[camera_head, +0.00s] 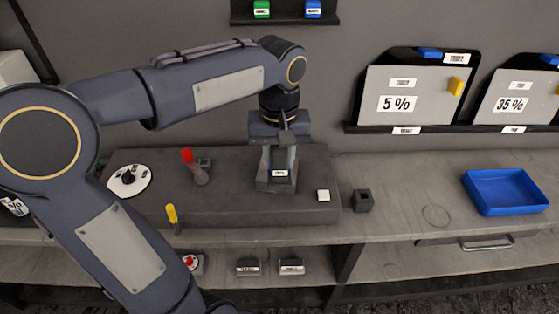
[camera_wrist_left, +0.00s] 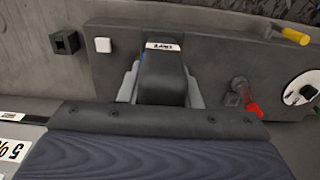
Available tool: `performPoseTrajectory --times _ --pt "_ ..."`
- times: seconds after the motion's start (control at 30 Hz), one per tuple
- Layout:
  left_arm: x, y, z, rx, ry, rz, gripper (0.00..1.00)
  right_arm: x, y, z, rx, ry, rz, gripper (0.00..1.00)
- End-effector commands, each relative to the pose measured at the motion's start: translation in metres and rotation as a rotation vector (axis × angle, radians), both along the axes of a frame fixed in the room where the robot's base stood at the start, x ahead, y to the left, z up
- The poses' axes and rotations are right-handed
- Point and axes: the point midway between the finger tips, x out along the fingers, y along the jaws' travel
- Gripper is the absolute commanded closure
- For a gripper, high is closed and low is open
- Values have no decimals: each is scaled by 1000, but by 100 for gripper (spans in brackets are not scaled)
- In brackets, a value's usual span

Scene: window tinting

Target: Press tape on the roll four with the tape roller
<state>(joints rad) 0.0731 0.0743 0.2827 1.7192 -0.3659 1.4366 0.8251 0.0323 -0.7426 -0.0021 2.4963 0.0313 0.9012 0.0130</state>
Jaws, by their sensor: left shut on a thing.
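My left gripper (camera_head: 278,170) points down over the dark raised slab (camera_head: 240,210) on the bench. It is shut on a dark block (camera_wrist_left: 163,80) with a small white label, whose text is too blurred to read. In the left wrist view the pale fingers of my left gripper (camera_wrist_left: 161,88) stand on either side of the block. I cannot tell whether the block touches the slab. A small grey tool with a red end (camera_head: 188,157) is on the slab to the left. I cannot identify the tape roller or roll four for sure. My right gripper is out of view.
A white disc (camera_head: 129,180), a yellow-handled tool (camera_head: 172,213) and a white square (camera_head: 323,195) are on or by the slab. A black holder (camera_head: 363,201) and a blue tray (camera_head: 505,192) stand right. Labelled panels (camera_head: 420,95) lean at the back. Bench between holder and tray is clear.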

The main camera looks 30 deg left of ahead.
Motion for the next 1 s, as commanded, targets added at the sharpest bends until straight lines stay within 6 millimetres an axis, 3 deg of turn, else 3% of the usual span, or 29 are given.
performPoseTrajectory --times 1.0 --pt "6 4 1 -1 -1 0 97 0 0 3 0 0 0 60"
